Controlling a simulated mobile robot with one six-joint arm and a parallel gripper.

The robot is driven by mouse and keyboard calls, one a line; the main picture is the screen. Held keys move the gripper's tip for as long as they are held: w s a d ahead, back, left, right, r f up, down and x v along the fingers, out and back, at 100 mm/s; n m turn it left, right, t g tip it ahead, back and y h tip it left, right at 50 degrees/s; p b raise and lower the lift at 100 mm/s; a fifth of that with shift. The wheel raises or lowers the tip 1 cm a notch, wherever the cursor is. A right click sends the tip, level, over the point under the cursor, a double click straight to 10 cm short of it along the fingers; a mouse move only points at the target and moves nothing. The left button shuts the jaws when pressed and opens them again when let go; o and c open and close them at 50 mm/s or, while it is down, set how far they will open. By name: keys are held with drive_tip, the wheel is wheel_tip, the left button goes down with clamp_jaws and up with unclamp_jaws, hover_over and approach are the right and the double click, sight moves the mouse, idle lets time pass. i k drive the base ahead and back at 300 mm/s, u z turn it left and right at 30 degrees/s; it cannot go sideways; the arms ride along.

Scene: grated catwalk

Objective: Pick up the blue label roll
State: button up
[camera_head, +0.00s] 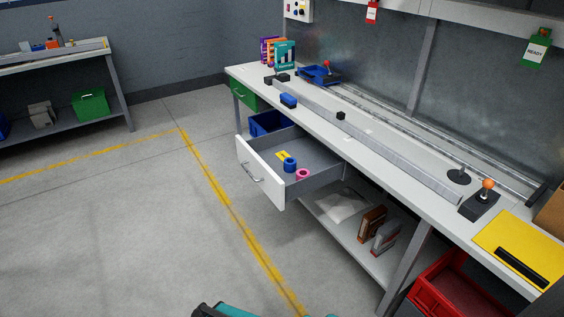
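The blue label roll (290,164) sits inside an open grey drawer with a white front (259,174), under the long workbench. It is a short blue ring, and a pink roll (302,174) lies just in front of it to the right. A small yellow item (282,155) is just behind and left of the blue roll. A teal and black part of my own body shows at the bottom edge; I cannot make out gripper fingers there.
The bench top (385,160) carries a long grey rail, a blue block (288,100) and joystick boxes. A red crate (450,285) stands under its right end. Boxes lie on the lower shelf. The floor left of the drawer is clear, with yellow lines.

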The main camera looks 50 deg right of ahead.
sight(290, 165)
drive_tip(key=i, duration=0.85)
drive_tip(key=z, duration=0.05)
